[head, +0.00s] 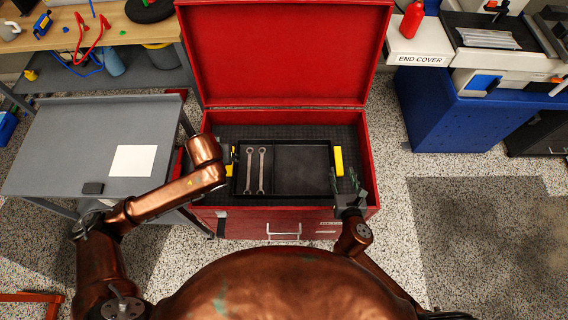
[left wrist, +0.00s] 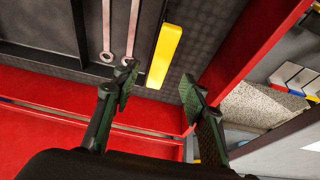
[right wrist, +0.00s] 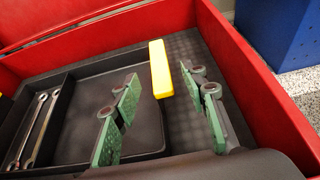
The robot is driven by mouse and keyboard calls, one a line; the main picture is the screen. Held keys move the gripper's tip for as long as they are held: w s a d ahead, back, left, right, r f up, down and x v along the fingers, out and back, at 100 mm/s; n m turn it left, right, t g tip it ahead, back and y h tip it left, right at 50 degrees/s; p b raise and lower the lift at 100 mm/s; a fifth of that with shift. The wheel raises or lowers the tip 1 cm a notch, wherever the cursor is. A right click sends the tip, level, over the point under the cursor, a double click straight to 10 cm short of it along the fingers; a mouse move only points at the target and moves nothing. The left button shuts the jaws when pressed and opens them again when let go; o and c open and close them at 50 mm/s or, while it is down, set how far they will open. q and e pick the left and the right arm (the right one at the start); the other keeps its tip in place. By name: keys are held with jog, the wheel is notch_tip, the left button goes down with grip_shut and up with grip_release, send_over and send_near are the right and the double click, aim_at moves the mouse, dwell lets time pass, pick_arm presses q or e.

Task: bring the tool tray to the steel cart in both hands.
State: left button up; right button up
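The black tool tray (head: 290,182) lies in the open red tool chest, with two wrenches (head: 255,170) in its left compartment and a yellow handle at each end. My left gripper (left wrist: 158,85) is open in the left wrist view, with the left yellow handle (left wrist: 164,56) ahead of and between its fingers, not gripped. My right gripper (right wrist: 168,102) is open at the tray's right end, with the right yellow handle (right wrist: 160,68) beyond and between its fingertips. In the head view my left arm hides most of the left gripper.
The chest's red walls (head: 373,160) rise close beside both grippers. A blue cabinet (head: 455,120) stands at right.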

aim_at(339, 160)
pick_arm(q)
jog(key=shift+s+r, duration=0.1)
jog(key=shift+r, duration=0.1)
pick_arm(e)
jog(key=shift+a+r, duration=0.1)
jog(key=shift+r, duration=0.1)
pick_arm(q)
jog(key=shift+x, duration=3.95)
pick_arm(e)
jog(key=shift+x, duration=3.85)
pick_arm(q)
jog(key=shift+c, duration=0.5)
pick_arm(e)
jog(key=shift+c, duration=0.5)
pick_arm(q)
grip_shut()
pick_arm(e)
grip_shut()
pick_arm(q)
jog(key=shift+r, duration=0.1)
